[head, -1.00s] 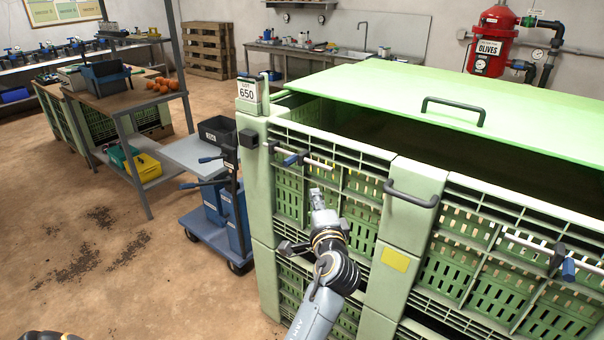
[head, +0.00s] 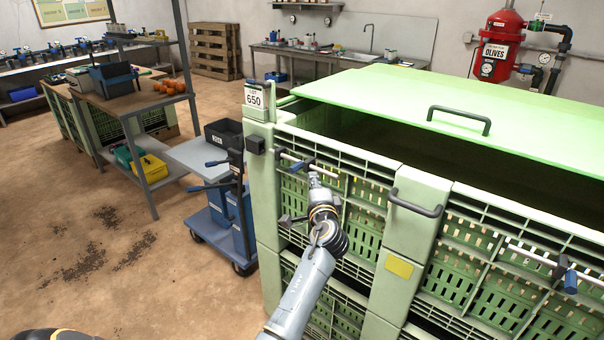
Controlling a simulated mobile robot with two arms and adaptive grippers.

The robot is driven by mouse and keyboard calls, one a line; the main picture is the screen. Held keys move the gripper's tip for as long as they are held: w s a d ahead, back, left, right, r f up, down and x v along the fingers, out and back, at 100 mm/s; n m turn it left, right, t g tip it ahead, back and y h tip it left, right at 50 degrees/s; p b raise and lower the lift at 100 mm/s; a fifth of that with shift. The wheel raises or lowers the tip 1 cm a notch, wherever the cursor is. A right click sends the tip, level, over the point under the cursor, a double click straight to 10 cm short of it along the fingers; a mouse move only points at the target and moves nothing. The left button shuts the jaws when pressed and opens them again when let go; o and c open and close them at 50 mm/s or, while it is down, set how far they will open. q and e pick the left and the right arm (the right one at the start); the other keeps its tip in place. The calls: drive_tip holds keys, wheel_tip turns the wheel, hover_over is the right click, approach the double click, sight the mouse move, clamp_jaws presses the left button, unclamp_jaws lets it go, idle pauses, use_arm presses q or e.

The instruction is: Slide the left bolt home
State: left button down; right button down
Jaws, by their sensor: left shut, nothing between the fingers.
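The left bolt (head: 324,172) is a pale rod lying across the top of the crate's left front panel. It has a dark collar and a blue-tipped handle (head: 296,167). A dark block (head: 255,144) sits on the corner post to its left; I cannot tell whether the rod enters it. My left gripper (head: 314,179) is shut and empty. Its fingertips are just below the rod, close to the handle's right side; contact is unclear. The gripper hides part of the panel below the bolt. My right gripper is not in view.
The green crate (head: 413,202) has a partly open lid (head: 430,100) with a dark handle. A second bolt (head: 530,256) with a blue handle is on the right panel. A dark grab handle (head: 415,205) sits between them. A blue cart (head: 222,235) stands left of the crate.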

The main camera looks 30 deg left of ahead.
sight(300, 168)
use_arm(q)
drive_tip(key=a+p, duration=0.1)
drive_tip(key=a, duration=0.2)
drive_tip(key=shift+a, duration=0.4)
drive_tip(key=a, duration=0.6)
drive_tip(key=shift+w, duration=0.25)
